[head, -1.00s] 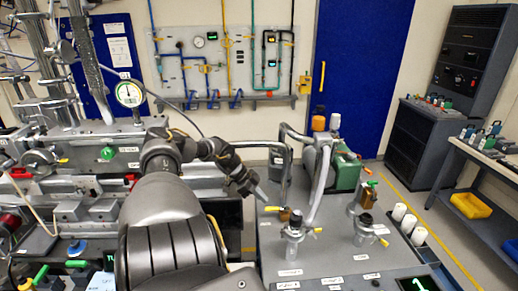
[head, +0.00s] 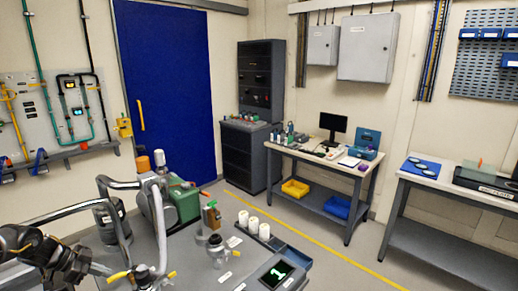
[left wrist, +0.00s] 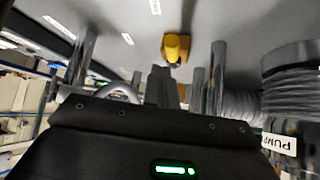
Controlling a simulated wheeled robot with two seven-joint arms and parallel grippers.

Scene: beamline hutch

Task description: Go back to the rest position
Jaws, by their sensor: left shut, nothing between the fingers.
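My left arm comes in at the lower left of the head view, with its dark wrist over the left edge of the grey pump cart (head: 330,268). The left gripper (head: 101,269) points right, near a metal valve fitting with a yellow handle; I cannot tell whether it touches it. In the left wrist view the narrow grey fingers of the left gripper (left wrist: 165,88) are together with nothing between them. My right gripper is in neither view.
Metal pipes (head: 115,215), a green pump (head: 184,200) and white cylinders (head: 253,225) stand on the cart. The wrist view shows a yellow knob (left wrist: 176,47) and ribbed hoses close by. Open floor (head: 335,250) lies between cart and workbench (head: 330,172).

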